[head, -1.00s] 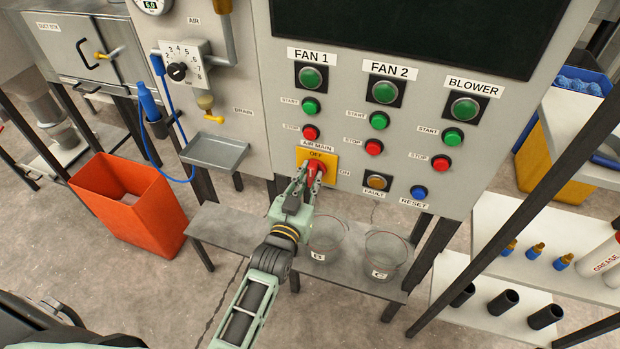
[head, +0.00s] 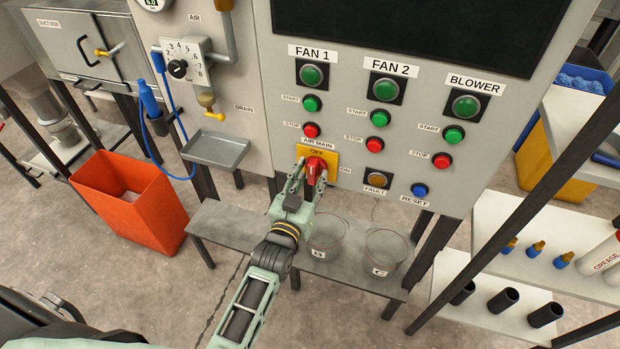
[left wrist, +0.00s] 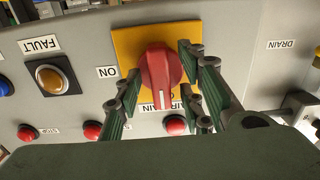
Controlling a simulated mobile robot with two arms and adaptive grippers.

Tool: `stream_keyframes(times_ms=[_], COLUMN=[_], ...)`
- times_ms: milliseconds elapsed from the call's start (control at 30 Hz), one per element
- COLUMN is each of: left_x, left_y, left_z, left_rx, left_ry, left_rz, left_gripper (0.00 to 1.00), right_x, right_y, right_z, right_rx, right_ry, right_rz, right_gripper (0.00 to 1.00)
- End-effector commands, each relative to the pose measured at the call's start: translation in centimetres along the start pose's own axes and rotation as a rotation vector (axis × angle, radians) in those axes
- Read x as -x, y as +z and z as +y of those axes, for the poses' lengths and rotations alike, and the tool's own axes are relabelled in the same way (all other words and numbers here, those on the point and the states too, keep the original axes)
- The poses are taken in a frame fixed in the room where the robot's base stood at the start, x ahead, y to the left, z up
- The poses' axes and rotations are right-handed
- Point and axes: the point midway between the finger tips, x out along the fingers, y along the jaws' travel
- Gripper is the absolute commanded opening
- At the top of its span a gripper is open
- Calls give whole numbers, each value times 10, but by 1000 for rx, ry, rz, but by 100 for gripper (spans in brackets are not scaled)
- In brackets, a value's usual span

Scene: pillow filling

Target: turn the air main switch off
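The air main switch is a red rotary knob (head: 316,166) on a yellow plate (head: 330,158) low on the grey control panel. OFF is printed at the plate's top and ON at its right. In the left wrist view, upside down, the red knob (left wrist: 158,72) has its white pointer mark toward the OFF side, with ON off to the left. My left gripper (head: 311,174) is at the knob, its fingers open on either side. In the wrist view a gap shows beside the left finger; the right finger is close to the knob. My right gripper is not in view.
The red stop button (head: 311,130) of fan 1 is just above the plate, and the amber fault light (head: 375,174) is to the right. A metal drip tray (head: 216,148) juts out at left. Glass beakers (head: 327,238) stand on the shelf below. An orange bin (head: 130,200) stands on the floor.

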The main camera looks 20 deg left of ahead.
Motion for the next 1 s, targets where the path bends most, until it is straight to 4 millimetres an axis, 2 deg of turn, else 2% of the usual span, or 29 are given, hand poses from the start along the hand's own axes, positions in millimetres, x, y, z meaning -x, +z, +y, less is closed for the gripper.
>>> stream_keyframes(times_ms=[167,600,800,1000], left_x=[12,99,118,120], left_y=[1,1,1,0], left_z=[0,0,0,0], left_rx=[-1,0,0,0], left_ry=[0,0,0,0], left_rz=[-1,-4,-2,0], left_gripper=[36,36,36,36], right_x=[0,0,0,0], right_y=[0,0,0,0], right_z=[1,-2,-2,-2], right_rx=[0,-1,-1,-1], right_ry=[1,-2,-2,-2], right_rz=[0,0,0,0], right_gripper=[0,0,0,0])
